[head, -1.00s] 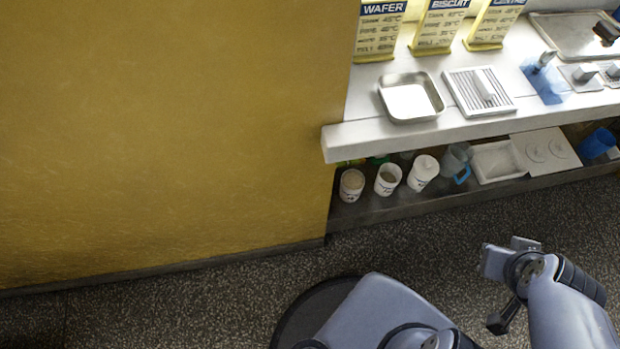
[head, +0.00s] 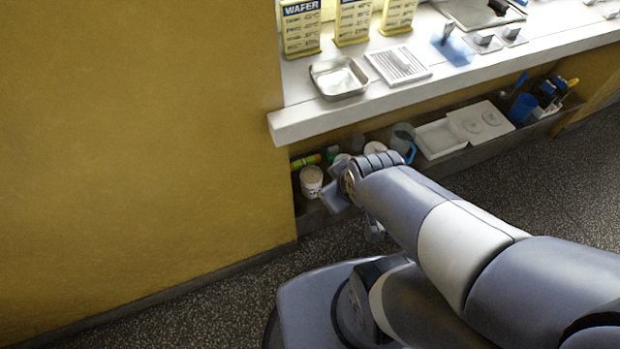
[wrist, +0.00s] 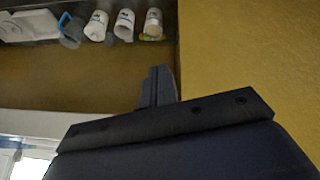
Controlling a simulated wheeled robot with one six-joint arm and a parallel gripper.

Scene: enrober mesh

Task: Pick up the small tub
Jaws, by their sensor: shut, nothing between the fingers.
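White tubs stand in a row on the low shelf under the counter. The leftmost tub (head: 311,181) is clear in the head view; a second and a third tub (head: 375,148) are partly hidden by my arm. In the wrist view they appear upside down at the top: an end tub (wrist: 153,22), a middle tub (wrist: 124,25) and another tub (wrist: 96,26). I cannot tell which is the small one. My gripper (wrist: 159,71) is shut and empty, apart from the tubs. In the head view, my arm's end is just right of the leftmost tub.
The white counter (head: 300,120) overhangs the shelf and carries a metal tray (head: 338,77) and a white grate (head: 398,65). A blue-handled jug (head: 403,139) and a white bin (head: 440,139) stand right of the tubs. A yellow wall (head: 140,130) closes the left side.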

